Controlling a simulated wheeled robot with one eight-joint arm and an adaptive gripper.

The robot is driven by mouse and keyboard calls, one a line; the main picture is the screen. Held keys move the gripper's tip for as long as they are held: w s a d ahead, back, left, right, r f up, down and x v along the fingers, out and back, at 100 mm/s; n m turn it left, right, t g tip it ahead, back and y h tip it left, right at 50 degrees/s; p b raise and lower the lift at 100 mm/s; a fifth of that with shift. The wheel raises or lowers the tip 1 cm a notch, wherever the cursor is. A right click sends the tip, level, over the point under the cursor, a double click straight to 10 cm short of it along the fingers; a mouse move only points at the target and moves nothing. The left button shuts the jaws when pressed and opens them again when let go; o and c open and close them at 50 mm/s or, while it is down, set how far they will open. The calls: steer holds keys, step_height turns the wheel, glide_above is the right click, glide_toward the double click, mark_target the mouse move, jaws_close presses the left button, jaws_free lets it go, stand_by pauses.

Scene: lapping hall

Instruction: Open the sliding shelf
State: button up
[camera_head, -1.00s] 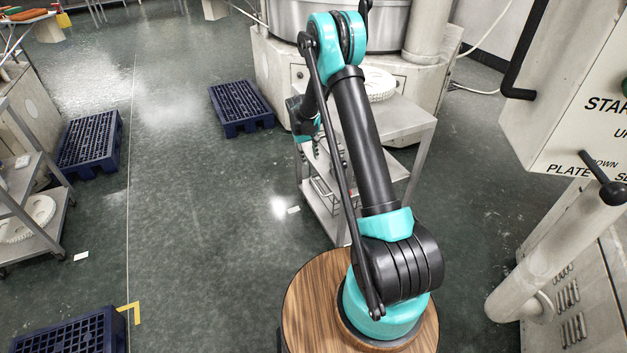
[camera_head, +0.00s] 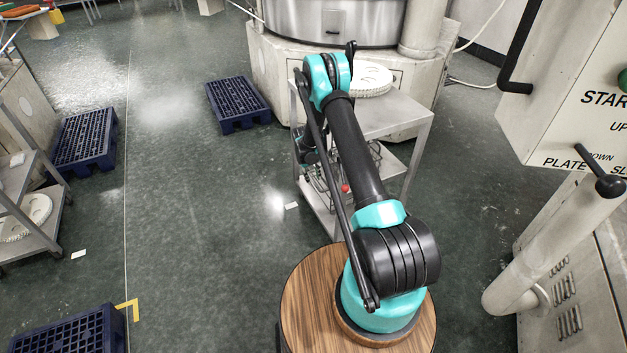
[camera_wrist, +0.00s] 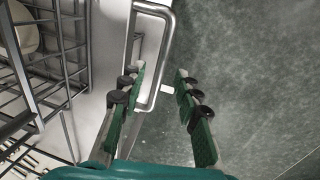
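The grey metal cart (camera_head: 408,122) stands ahead, with a sliding shelf low in its frame, mostly hidden by my arm in the head view. In the wrist view, the pale shelf surface (camera_wrist: 97,108) has a grey U-shaped bar handle (camera_wrist: 166,45) along its edge. My gripper (camera_wrist: 160,82) is open above the floor and shelf edge. The left finger is beside the handle's lower end, and the handle's outer bar reaches between the fingers. I cannot tell whether a finger touches it. The gripper is hard to make out in the head view.
A wire rack (camera_wrist: 45,60) lies left of the handle. A white disc (camera_head: 368,79) rests on the cart top. A large machine (camera_head: 335,22) stands behind. Blue pallets (camera_head: 238,103) lie left, with clear floor between. A control box and pale post (camera_head: 560,240) stand right.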

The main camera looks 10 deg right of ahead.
steer(key=shift+d+f, duration=0.15)
steer(key=shift+f, duration=0.6)
jaws_close()
